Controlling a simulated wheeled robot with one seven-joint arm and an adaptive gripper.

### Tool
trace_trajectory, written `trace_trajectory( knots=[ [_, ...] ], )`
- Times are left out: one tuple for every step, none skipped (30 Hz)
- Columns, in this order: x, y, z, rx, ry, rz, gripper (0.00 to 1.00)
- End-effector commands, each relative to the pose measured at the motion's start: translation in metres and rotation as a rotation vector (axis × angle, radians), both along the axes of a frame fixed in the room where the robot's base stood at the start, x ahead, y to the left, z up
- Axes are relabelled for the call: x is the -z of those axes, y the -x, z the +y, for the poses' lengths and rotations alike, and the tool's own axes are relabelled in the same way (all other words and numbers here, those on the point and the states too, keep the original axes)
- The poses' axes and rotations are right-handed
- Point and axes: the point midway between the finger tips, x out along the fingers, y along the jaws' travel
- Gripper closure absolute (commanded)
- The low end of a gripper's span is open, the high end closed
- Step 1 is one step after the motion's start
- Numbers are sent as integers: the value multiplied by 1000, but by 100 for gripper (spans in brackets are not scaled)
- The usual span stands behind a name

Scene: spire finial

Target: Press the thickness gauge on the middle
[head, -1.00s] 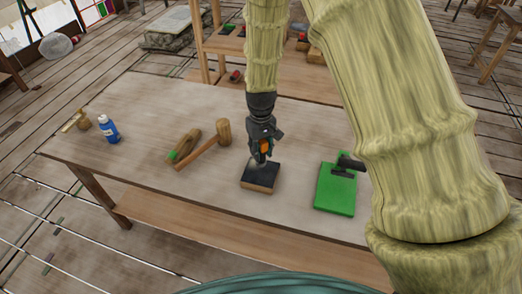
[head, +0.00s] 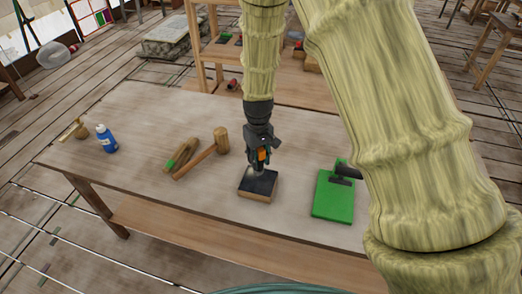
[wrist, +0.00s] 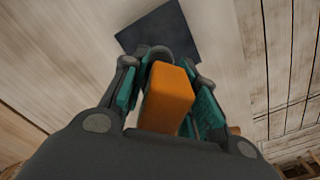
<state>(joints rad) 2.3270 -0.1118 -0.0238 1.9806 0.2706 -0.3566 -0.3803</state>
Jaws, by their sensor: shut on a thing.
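An orange thickness gauge (wrist: 170,95) sits between the teal pads of my gripper (wrist: 165,110) in the wrist view, with a dark rounded part at its far end. In the head view my gripper (head: 258,164) is shut on the gauge (head: 262,155) and points down over a dark-topped block (head: 262,186) with a wooden edge. The gauge's lower end is at or just above the block's dark top; I cannot tell whether they touch. The dark top also shows in the wrist view (wrist: 165,28), partly hidden behind the gripper.
A green board (head: 333,198) with a black handled tool (head: 346,172) lies to the right.

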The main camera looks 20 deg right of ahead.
Motion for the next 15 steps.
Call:
trace_trajectory(
  knots=[
    [0, 0, 0, 0, 0, 0, 100],
    [0, 0, 0, 0, 0, 0, 100],
    [0, 0, 0, 0, 0, 0, 100],
    [0, 0, 0, 0, 0, 0, 100],
    [1, 0, 0, 0, 0, 0, 100],
    [1, 0, 0, 0, 0, 0, 100],
    [2, 0, 0, 0, 0, 0, 100],
    [2, 0, 0, 0, 0, 0, 100],
    [3, 0, 0, 0, 0, 0, 100],
    [4, 0, 0, 0, 0, 0, 100],
    [5, 0, 0, 0, 0, 0, 100],
    [7, 0, 0, 0, 0, 0, 100],
    [8, 0, 0, 0, 0, 1, 100],
    [10, 0, 0, 0, 0, 1, 100],
    [12, 0, 0, 0, 0, 1, 100]
  ],
)
